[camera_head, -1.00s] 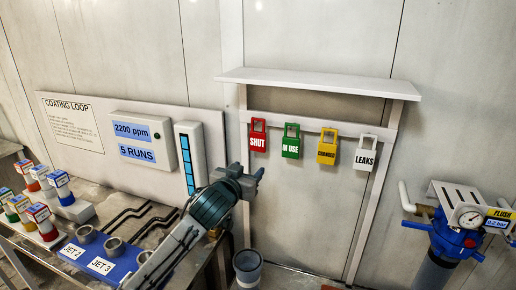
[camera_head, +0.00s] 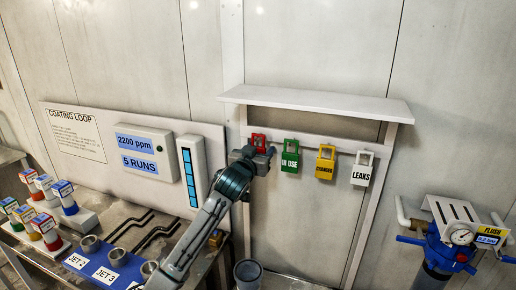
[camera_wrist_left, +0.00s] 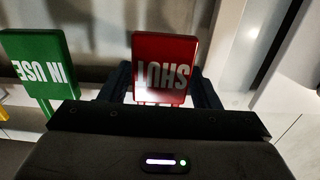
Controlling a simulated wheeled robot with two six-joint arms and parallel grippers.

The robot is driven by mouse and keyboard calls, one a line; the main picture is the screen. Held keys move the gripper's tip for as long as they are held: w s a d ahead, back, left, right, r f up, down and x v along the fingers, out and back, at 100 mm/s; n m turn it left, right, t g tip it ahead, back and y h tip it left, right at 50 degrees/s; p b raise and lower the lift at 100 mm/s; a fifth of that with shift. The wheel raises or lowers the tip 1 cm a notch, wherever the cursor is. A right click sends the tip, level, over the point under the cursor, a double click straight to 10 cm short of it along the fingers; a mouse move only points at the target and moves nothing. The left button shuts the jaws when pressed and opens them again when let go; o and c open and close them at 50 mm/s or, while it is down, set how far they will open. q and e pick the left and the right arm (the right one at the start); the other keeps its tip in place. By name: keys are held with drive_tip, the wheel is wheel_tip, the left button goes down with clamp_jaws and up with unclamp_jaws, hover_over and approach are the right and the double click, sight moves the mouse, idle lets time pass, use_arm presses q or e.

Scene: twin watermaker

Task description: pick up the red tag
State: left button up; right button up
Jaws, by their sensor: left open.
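The red tag (camera_head: 258,141) hangs at the left end of the rail, mostly hidden behind my left gripper (camera_head: 262,158) in the head view. In the left wrist view the red tag (camera_wrist_left: 165,68) shows upside down with the word SHUT. It stands between the two dark fingers of my left gripper (camera_wrist_left: 162,88), which are apart on either side of it. I cannot tell whether a finger touches it. My right gripper is in neither view.
A green tag (camera_head: 290,157), a yellow tag (camera_head: 325,163) and a white tag (camera_head: 361,170) hang to the right on the same rail. A shelf (camera_head: 318,102) juts out above them. A grey bin (camera_head: 248,272) stands below. A tall gauge panel (camera_head: 193,172) is close on the left.

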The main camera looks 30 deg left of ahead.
use_arm(q)
drive_tip(key=shift+w+a+f, duration=0.1)
drive_tip(key=shift+w+f, duration=0.05)
drive_tip(key=shift+w, duration=0.5)
drive_tip(key=c, duration=0.8)
drive_tip(key=shift+s, duration=0.1)
